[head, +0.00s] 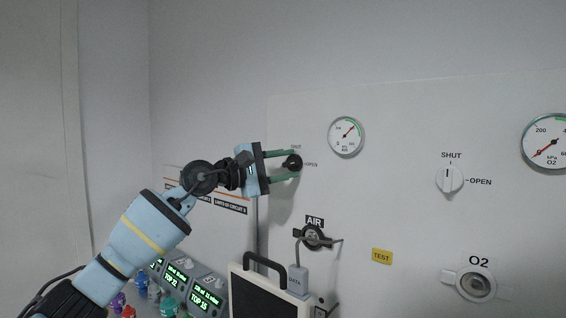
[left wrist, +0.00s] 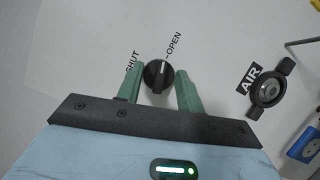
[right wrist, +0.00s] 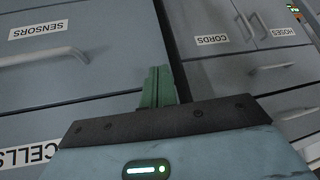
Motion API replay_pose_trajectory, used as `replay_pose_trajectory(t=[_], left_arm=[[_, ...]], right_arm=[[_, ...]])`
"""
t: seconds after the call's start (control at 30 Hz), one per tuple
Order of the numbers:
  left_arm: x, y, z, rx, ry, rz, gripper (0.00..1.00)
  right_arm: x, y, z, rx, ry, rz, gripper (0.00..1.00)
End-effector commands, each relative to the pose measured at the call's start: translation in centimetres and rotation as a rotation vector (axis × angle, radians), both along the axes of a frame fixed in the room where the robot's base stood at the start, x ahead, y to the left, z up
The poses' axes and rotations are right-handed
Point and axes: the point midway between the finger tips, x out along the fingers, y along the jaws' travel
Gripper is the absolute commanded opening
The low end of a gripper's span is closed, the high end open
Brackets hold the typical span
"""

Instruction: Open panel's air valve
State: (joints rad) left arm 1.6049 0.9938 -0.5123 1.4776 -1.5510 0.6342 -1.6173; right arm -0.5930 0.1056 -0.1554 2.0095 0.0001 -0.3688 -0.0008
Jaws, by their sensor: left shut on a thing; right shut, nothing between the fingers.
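The panel's air valve is a small black knob (head: 292,162) on the upper left of the white panel, with SHUT and OPEN printed beside it. My left gripper (head: 293,165) is shut on this knob, one green finger on each side. In the left wrist view the black knob (left wrist: 158,76) sits between the fingertips, and its white mark points toward the OPEN label. My right gripper (right wrist: 160,75) is shut and empty, seen only in the right wrist view, in front of grey drawers.
An AIR outlet (head: 313,237) is below the knob, with a gauge (head: 346,135) to its upper right. A white O2 knob (head: 450,179) is farther right. A dark-screened monitor (head: 256,292) and lit pumps (head: 205,298) stand below. Drawer handles (right wrist: 45,58) are near my right gripper.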

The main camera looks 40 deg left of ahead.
Motion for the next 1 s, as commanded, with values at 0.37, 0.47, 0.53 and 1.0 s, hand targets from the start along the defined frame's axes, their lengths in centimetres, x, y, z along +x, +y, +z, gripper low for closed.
replay_pose_trajectory(t=[0.37, 0.47, 0.53, 1.0], left_arm=[[0.0, 0.1, 0.3, 0.210, -0.019, 0.003, 0.14], [0.0, 0.1, 0.3, 0.238, -0.021, 0.003, 0.14], [0.0, 0.1, 0.3, 0.250, -0.022, 0.003, 0.14], [0.0, 0.1, 0.2, 0.265, -0.023, 0.004, 0.14]], right_arm=[[0.5, -0.1, 1.3, 0.000, -0.017, -0.001, 0.00], [0.5, -0.1, 1.4, -0.001, -0.017, -0.001, 0.00], [0.4, -0.1, 1.4, -0.001, -0.016, -0.001, 0.00], [0.4, -0.2, 1.4, -0.004, -0.016, 0.003, 0.00]])
